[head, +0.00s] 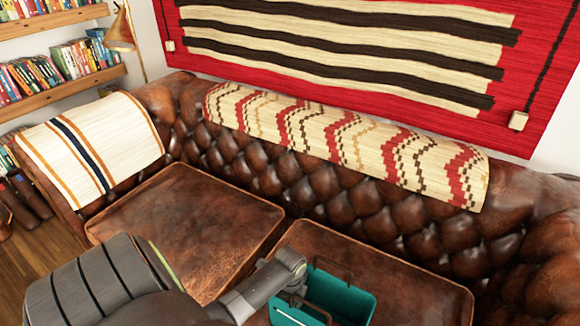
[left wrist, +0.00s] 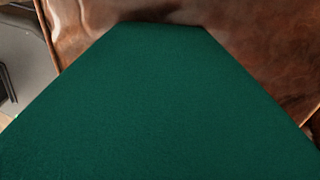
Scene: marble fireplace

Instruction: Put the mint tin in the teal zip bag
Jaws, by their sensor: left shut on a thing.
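The teal zip bag (head: 345,300) is at the bottom of the head view, in front of the right seat cushion, with its top open and brown handles showing. Its green cloth fills most of the left wrist view (left wrist: 160,105), very close to the camera. My left gripper (head: 292,290) is at the bag's left side, shut on the bag; its fingertips are largely hidden, and I cannot tell which part they grip. The mint tin is not visible in either view. My right gripper is not in view.
The brown leather sofa has two bare seat cushions, left (head: 185,225) and right (head: 425,295). A patterned blanket (head: 340,140) lies over its tufted back and a striped one (head: 90,150) over the left arm. Bookshelves (head: 60,65) stand at the far left.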

